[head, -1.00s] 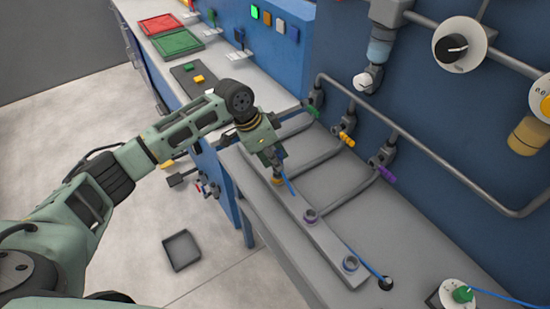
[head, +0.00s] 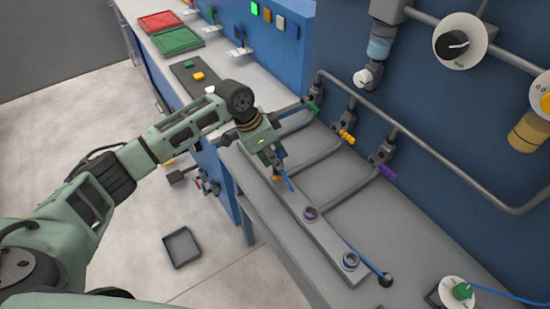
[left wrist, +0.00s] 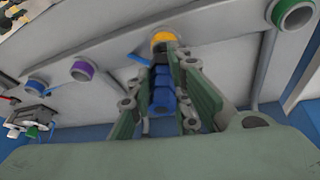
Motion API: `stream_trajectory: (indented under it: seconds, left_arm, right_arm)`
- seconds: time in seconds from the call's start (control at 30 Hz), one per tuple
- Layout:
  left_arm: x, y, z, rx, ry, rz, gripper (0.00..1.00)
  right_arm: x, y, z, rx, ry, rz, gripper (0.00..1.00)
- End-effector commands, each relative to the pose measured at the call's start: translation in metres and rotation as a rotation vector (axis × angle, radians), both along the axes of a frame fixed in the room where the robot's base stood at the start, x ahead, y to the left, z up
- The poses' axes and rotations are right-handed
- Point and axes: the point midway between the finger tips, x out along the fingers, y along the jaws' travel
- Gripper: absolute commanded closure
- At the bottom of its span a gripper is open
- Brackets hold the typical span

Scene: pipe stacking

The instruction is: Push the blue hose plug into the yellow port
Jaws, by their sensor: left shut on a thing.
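My left gripper (head: 274,166) is shut on the blue hose plug. In the left wrist view the plug (left wrist: 162,92) stands between the fingers, in line with the yellow port (left wrist: 163,36). The plug's front end overlaps the port's lower rim in that view; I cannot tell how deep it sits. In the head view the yellow port (head: 277,178) is right below the fingertips, partly hidden by them. A blue hose (head: 289,184) runs out beside the fingers. My right gripper is not in view.
A purple port (head: 311,214) and a blue port (head: 350,261) sit further along the same grey rail. A green port (left wrist: 293,11) shows in the left wrist view. Grey pipes lead to coloured valves at the wall. A blue hose crosses the bench near the green knob (head: 462,291).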

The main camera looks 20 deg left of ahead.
Motion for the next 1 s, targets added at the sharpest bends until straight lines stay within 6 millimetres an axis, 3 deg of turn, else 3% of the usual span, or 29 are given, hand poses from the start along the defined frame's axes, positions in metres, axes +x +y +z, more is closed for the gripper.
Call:
stream_trajectory:
  seconds: [0.97,1.0]
  left_arm:
    - [0.0,0.0,-0.019,0.0,0.0,0.0,1.0]
    - [0.0,0.0,-0.019,0.0,0.0,0.0,0.82]
  right_arm:
    - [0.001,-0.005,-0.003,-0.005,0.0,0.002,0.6]
    - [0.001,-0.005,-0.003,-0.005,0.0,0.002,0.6]
